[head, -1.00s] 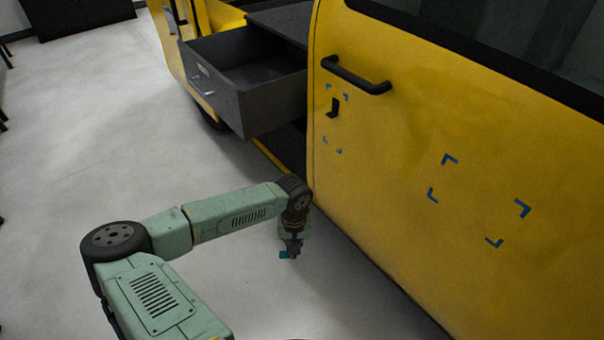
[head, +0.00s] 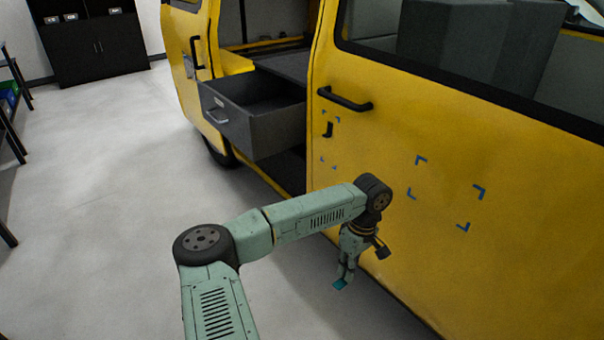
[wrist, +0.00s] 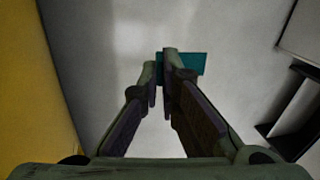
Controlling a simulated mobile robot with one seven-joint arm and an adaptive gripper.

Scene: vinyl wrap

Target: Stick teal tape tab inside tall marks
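My gripper (head: 345,277) hangs low beside the yellow van door, pointing down. It is shut on the teal tape tab (head: 340,285); in the wrist view the tab (wrist: 193,64) sticks out to the right of the fingertips. Small blue corner marks on the door outline two areas. The tall marks (head: 323,160) are the narrow set below the door handle, with a black latch piece in their upper part. The wider marks (head: 463,227) are to the right. The gripper is below both sets and apart from the door.
The yellow van door (head: 400,130) carries a protruding black handle (head: 345,99). A grey drawer (head: 255,125) stands pulled out of the van, left of the door. Pale open floor lies at left, with a dark cabinet (head: 95,50) far back.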

